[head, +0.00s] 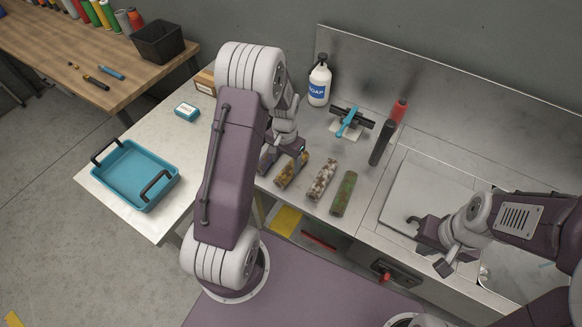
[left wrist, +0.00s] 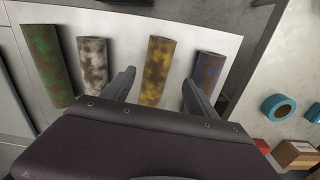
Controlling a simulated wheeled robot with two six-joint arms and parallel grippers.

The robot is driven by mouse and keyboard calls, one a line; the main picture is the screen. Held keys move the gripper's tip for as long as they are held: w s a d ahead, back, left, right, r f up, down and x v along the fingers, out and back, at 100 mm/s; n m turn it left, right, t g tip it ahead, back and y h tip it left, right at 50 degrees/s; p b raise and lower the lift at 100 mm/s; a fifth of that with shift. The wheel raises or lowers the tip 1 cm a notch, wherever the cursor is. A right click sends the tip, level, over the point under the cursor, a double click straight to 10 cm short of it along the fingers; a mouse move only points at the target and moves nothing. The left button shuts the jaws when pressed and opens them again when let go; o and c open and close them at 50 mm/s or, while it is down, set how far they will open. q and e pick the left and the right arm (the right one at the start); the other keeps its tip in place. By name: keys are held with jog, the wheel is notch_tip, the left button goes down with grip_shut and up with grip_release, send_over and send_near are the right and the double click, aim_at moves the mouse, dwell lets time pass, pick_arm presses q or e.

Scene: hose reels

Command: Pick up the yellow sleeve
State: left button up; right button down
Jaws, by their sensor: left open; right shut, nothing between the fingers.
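The yellow sleeve (head: 291,171), a brown-grimed yellow cylinder, lies on the light worktop, between the blue-patched sleeve (head: 266,161) and the white-patched sleeve (head: 322,180). My left gripper (head: 284,151) is above the far end of the row, open and empty. In the left wrist view, the yellow sleeve (left wrist: 156,70) shows between the left gripper's two fingers (left wrist: 160,92). The white-patched sleeve (left wrist: 93,66) is outside one finger; the blue-patched sleeve (left wrist: 208,70) is partly behind the other. Contact cannot be told. My right gripper (head: 430,238) is shut and empty over the sink side.
A green-patched sleeve (head: 344,193) ends the row at right. Behind stand a soap bottle (head: 319,85), a blue-handled fixture (head: 349,121) and a dark cylinder (head: 381,142). A teal tray (head: 134,177) with black handles sits on the left worktop, beside a small teal tape roll (head: 187,112).

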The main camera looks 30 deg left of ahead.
aim_at(287, 170)
pick_arm(q)
jog(key=f, duration=0.2)
jog(key=f+p, duration=0.1)
jog(key=f, duration=0.1)
jog(key=shift+s+d, duration=0.15)
jog(key=shift+d, duration=0.25)
jog(key=shift+a+f, duration=0.15)
jog(key=shift+f, duration=0.3)
grip_shut()
